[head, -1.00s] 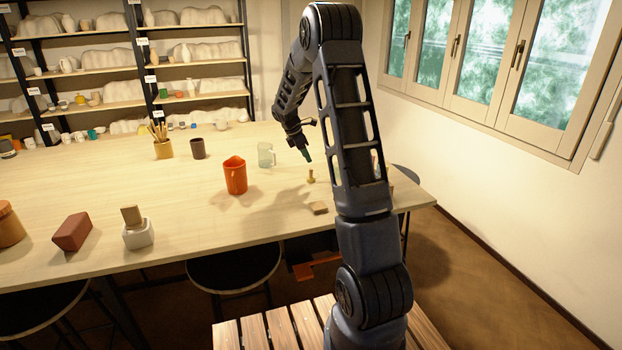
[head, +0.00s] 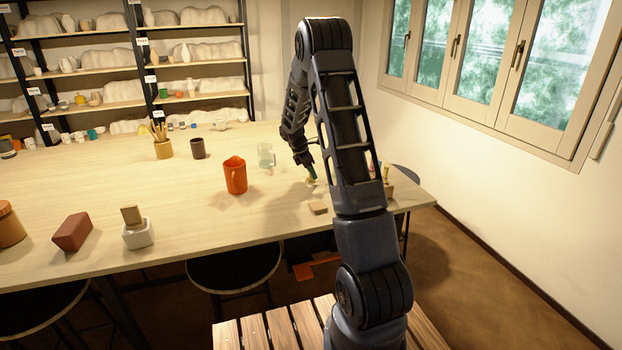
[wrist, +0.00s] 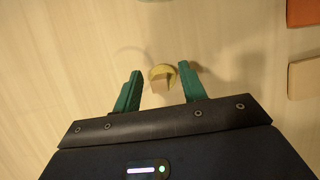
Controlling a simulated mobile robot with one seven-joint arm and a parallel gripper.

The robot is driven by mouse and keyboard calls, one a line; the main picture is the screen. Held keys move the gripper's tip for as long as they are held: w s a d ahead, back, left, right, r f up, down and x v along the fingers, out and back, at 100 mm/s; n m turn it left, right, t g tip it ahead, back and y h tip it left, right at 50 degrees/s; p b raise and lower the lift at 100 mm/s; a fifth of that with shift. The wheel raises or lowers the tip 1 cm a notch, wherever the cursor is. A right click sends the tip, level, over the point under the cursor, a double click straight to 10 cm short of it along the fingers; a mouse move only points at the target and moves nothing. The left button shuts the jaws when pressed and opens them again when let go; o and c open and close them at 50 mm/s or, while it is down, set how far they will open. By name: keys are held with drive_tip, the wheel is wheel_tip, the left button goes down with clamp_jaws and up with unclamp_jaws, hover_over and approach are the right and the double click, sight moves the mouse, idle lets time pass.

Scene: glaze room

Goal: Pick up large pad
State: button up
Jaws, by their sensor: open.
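A small tan, knob-like piece with a rounded yellowish top (wrist: 162,72) stands on the table between my fingers in the wrist view. It also shows in the head view as a small pale piece (head: 311,182) just under my fingertips. It looks like the pad, but I cannot tell its size class for certain. My gripper (wrist: 159,68) is open, one green finger on each side of the piece, with visible gaps. In the head view my gripper (head: 311,172) reaches down to the table. The piece's lower part is mostly hidden.
A flat wooden block (head: 318,208) lies near the table's front edge. A tan block (wrist: 306,77) and an orange-brown piece (wrist: 303,12) lie at the wrist view's right edge.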

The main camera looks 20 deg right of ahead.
clamp_jaws()
